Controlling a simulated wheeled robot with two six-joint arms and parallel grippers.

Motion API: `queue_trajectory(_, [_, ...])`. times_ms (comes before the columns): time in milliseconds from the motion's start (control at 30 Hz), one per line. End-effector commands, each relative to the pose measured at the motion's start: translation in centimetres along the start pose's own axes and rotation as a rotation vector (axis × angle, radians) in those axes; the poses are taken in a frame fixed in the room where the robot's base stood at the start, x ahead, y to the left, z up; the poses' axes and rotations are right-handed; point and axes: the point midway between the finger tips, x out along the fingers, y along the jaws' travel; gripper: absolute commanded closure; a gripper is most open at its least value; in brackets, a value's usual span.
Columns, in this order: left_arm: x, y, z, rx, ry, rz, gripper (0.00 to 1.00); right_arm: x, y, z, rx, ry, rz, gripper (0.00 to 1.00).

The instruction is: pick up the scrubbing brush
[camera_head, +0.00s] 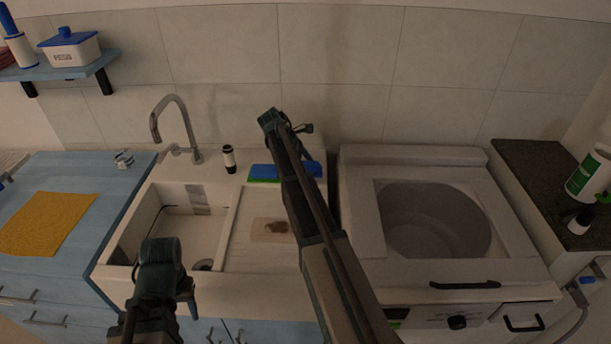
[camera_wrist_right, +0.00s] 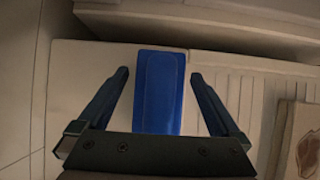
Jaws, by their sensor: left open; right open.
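The scrubbing brush (camera_head: 262,171), blue on top with a green underside, lies on the back ledge of the sink unit, partly hidden by my right arm in the head view. In the right wrist view the blue brush (camera_wrist_right: 159,90) shows lengthwise between the fingers of my right gripper (camera_wrist_right: 160,74), which is open with a gap on each side. Whether the fingers are level with the brush or above it is hard to tell. My left gripper (camera_head: 162,268) is over the front of the sink, open and apart from the brush.
A faucet (camera_head: 178,128) and a small black-and-white bottle (camera_head: 229,159) stand left of the brush. The sink basin (camera_head: 190,222) lies in front. A tiled wall (camera_head: 225,60) rises behind. A washing machine (camera_head: 415,158) stands to the right.

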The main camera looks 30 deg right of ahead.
Motion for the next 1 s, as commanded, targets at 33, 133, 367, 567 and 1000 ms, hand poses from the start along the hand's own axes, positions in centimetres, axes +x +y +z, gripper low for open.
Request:
queue_trajectory(33, [-0.1,0.0,0.0,0.0,0.0,0.0,0.5,-0.1,0.0,0.1,0.0,0.0,0.0,0.0])
queue_trajectory(133, [-0.1,0.0,0.0,0.0,0.0,0.0,0.5,-0.1,0.0,0.1,0.0,0.0,0.0,0.09])
queue_trajectory(367, [-0.1,0.0,0.0,0.0,0.0,0.0,0.5,-0.1,0.0,0.0,0.0,0.0,0.0,0.5])
queue_trajectory(567, [-0.1,0.0,0.0,0.0,0.0,0.0,0.5,-0.1,0.0,0.0,0.0,0.0,0.0,0.86])
queue_trajectory(1000, [-1.6,-0.2,0.1,0.0,0.0,0.0,0.5,-1.4,0.0,0.9,0.0,0.0,0.0,0.91])
